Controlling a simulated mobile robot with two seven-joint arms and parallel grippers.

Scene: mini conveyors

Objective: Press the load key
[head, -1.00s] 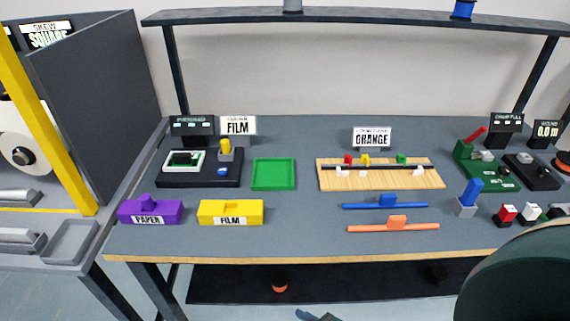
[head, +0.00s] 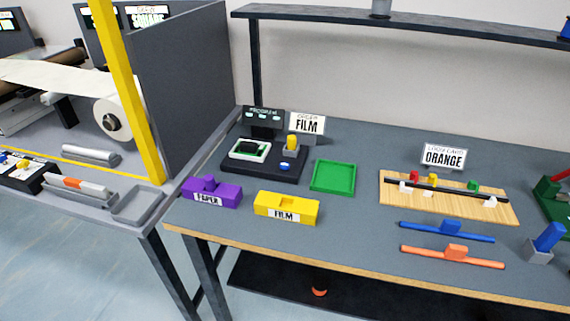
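A black device (head: 262,173) stands at the back left of the grey table. Neither of my grippers shows in the head view.
A purple PAPER block (head: 211,192) and a yellow FILM block (head: 287,209) lie in front of the device. A green tray (head: 333,177) is to its right. A grey partition (head: 187,87) and yellow post (head: 124,90) stand left. Bare tabletop lies around the tray.

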